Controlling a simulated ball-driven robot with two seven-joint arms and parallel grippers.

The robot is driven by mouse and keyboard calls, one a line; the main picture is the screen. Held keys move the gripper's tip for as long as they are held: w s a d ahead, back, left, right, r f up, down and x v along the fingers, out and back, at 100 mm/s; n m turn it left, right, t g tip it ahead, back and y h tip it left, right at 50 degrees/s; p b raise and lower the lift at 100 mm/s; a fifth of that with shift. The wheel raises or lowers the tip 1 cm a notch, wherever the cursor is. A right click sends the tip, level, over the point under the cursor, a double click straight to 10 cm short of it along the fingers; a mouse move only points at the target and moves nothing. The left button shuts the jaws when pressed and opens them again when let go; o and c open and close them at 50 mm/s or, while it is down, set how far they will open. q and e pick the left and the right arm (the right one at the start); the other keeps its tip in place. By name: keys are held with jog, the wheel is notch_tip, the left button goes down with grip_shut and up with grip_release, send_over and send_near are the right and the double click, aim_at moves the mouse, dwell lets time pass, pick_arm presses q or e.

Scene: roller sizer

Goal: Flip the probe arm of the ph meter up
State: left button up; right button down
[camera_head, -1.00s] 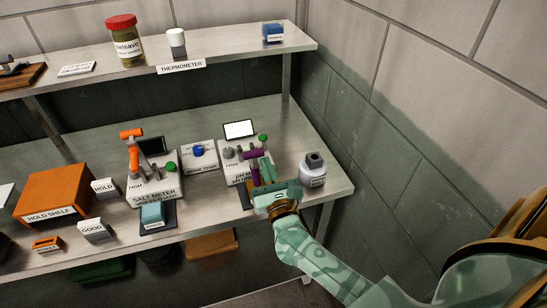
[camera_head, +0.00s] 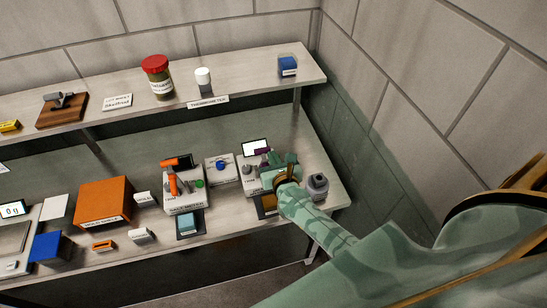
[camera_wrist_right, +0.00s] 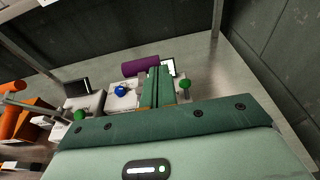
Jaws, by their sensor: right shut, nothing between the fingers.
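The pH meter (camera_head: 249,181) is a pale box on the bench with a lit white screen (camera_head: 255,146) behind it. My right gripper covers much of it. Its purple probe arm (camera_head: 263,151) shows just above my right gripper, near the screen. In the right wrist view a thick purple cylinder (camera_wrist_right: 145,68) lies across, just beyond the fingertips. Whether they touch it I cannot tell. My right gripper (camera_head: 275,161) is shut and empty, over the meter; its two green fingers (camera_wrist_right: 158,72) lie together in the wrist view. My left gripper is not in view.
Left of the pH meter stand a box with a blue knob (camera_head: 221,166) and the salt meter (camera_head: 183,203) with a raised orange arm (camera_head: 173,182). A grey bottle (camera_head: 317,185) stands close on the right. The upper shelf (camera_head: 240,90) is behind; the wall (camera_head: 400,110) bounds the right.

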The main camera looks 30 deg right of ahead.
aim_at(270, 147)
jog(key=shift+w+d+r, duration=0.15)
jog(key=shift+w+r, duration=0.05)
jog(key=shift+w, duration=0.35)
jog(key=shift+w+d+r, duration=0.1)
jog(key=shift+w+r, duration=0.15)
jog(key=shift+w, duration=0.25)
jog(key=shift+w+d+r, duration=0.15)
jog(key=shift+w+r, duration=0.05)
jog(key=shift+w, duration=0.35)
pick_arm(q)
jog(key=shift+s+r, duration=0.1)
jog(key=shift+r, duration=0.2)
pick_arm(e)
jog(key=shift+r, duration=0.1)
jog(key=shift+w+r, duration=0.1)
jog(key=shift+r, duration=0.05)
